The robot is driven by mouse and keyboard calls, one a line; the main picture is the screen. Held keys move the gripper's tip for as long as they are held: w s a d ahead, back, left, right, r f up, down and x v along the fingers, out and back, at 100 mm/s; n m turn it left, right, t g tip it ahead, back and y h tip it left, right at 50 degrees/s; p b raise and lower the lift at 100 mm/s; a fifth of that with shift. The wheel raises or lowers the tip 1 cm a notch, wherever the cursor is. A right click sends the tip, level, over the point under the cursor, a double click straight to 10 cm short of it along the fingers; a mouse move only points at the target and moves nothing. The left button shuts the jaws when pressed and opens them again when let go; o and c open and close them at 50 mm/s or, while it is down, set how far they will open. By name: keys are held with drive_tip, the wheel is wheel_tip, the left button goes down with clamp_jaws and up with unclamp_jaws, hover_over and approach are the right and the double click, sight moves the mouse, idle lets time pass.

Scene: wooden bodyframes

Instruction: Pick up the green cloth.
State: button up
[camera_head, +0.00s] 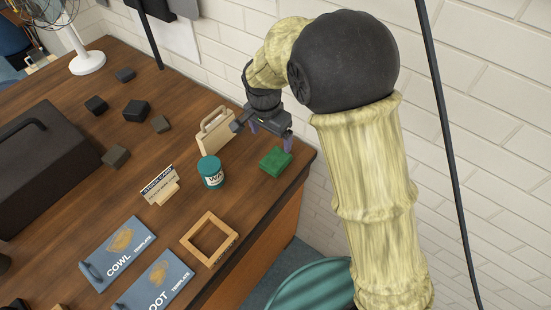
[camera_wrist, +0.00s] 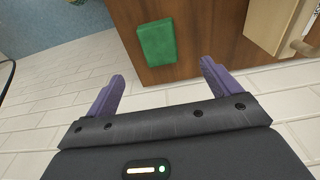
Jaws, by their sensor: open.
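The green cloth (camera_head: 275,161) is a small folded block lying on the wooden table near its right corner. It also shows in the wrist view (camera_wrist: 156,43), beyond the fingertips and between their lines, close to the table's edge. My gripper (camera_head: 270,140) is above the table's back right edge, just behind the cloth in the head view. In the wrist view my gripper (camera_wrist: 160,78) has its two purple fingers spread apart with nothing between them. The cloth and the fingers appear apart.
A teal jar (camera_head: 210,172) and a cream upright box with a handle (camera_head: 215,131) stand left of the cloth. A square wooden frame (camera_head: 209,239) lies nearer the front. The white brick wall (camera_head: 480,120) is close behind the table.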

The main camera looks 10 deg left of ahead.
drive_tip(key=p, duration=0.1)
hover_over(276, 157)
drive_tip(key=s, duration=0.1)
drive_tip(key=f, duration=0.7)
drive_tip(key=shift+s+a, duration=0.1)
drive_tip(key=shift+a, duration=0.2)
drive_tip(key=shift+f, duration=0.15)
drive_tip(key=shift+w+d+f+p, duration=0.15)
drive_tip(key=shift+f+p, duration=0.2)
drive_tip(key=shift+f, duration=0.45)
drive_tip(key=shift+w+f+p, duration=0.2)
drive_tip(key=shift+f+p, duration=0.15)
drive_tip(key=shift+f, duration=0.5)
drive_tip(key=shift+w+d+f+p, duration=0.15)
drive_tip(key=shift+f+p, duration=0.2)
drive_tip(key=shift+f, duration=0.45)
drive_tip(key=c, duration=1.1)
drive_tip(key=shift+o, duration=0.2)
drive_tip(key=shift+r, duration=0.1)
